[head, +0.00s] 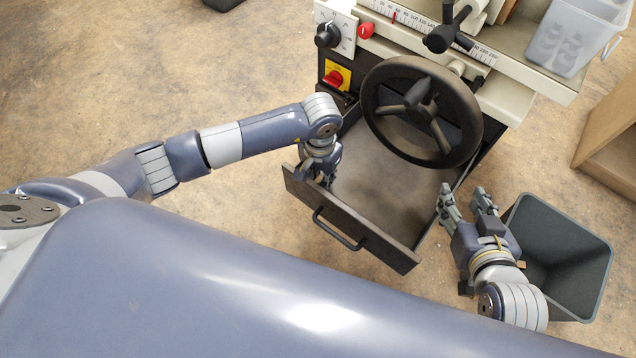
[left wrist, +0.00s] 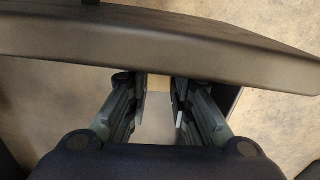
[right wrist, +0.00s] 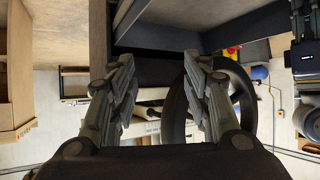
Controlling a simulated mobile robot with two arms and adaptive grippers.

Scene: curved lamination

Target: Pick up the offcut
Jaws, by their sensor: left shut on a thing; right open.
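My left gripper (head: 322,178) reaches down inside the open drawer, just behind its front panel (head: 345,226). In the left wrist view its fingers (left wrist: 158,88) are shut on a pale piece (left wrist: 158,108), apparently the offcut. The drawer front (left wrist: 200,50) hides the fingertips there, and the piece's full shape cannot be seen. In the head view the gripper covers the piece. My right gripper (head: 465,203) is open and empty, between the drawer and the grey bin. It also shows open in the right wrist view (right wrist: 160,70).
The machine's black handwheel (head: 376,102) hangs over the drawer, right of my left gripper. The drawer handle (head: 338,230) sticks out in front. The grey bin (head: 598,250) stands beside my right gripper.

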